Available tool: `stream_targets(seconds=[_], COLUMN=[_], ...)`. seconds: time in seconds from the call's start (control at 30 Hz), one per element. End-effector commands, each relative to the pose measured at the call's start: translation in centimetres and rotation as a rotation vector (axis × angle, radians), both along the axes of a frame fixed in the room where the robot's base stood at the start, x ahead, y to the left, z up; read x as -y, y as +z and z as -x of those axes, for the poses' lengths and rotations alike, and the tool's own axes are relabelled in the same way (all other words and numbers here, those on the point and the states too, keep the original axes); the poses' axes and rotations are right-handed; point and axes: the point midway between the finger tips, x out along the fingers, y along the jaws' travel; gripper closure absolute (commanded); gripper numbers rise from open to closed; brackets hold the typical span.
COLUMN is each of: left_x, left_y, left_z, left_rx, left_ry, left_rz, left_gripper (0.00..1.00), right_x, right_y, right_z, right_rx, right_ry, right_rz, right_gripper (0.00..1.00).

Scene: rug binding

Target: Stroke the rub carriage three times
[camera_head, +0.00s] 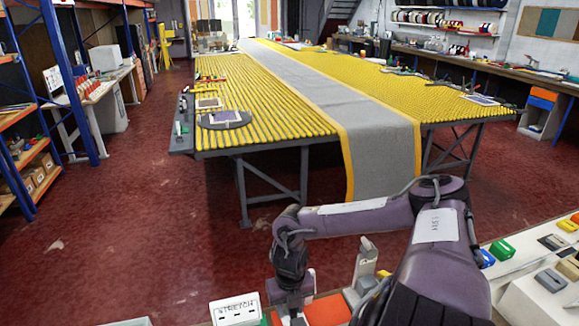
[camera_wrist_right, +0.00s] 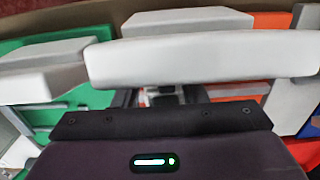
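My right gripper (camera_head: 290,303) points down at the near bench, between a white box labelled STRETCH and a red-orange block (camera_head: 327,310). In the right wrist view a long pale grey bar (camera_wrist_right: 200,60) lies across the picture, just beyond the dark edge of my gripper. It may be part of the rub carriage, but I cannot tell for sure. The fingers are mostly hidden, so I cannot see whether they grip the bar. Small red and metal parts (camera_wrist_right: 160,98) show below the bar. My left gripper is in neither view.
The STRETCH box (camera_head: 236,310) stands left of my gripper, and an upright grey block (camera_head: 365,262) stands to its right. A green surface (camera_wrist_right: 85,108) lies left in the wrist view. Beyond the bench, a long yellow-ribbed table (camera_head: 265,125) carries a grey runner (camera_head: 370,135). Red floor lies between.

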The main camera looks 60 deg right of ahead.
Motion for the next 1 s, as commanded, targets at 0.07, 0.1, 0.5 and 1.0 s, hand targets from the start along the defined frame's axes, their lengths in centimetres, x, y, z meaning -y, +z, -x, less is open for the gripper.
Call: stream_targets(seconds=[0.07, 0.1, 0.5, 1.0], left_x=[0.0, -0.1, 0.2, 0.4], left_y=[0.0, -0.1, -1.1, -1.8], left_z=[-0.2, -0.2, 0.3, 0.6], left_rx=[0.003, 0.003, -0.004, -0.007], left_ry=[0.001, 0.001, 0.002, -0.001], left_rz=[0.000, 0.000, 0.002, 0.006], left_gripper=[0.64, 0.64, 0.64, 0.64], right_x=[0.1, 0.1, 0.0, 0.0], right_y=[0.4, 0.7, 6.8, 7.6], right_z=[0.0, -0.1, -0.2, -0.1], right_rx=[0.000, 0.001, 0.002, 0.001], right_ry=[0.001, 0.002, 0.004, 0.002], right_rz=[0.001, 0.003, 0.004, 0.002], right_gripper=[0.62, 0.62, 0.62, 0.62])
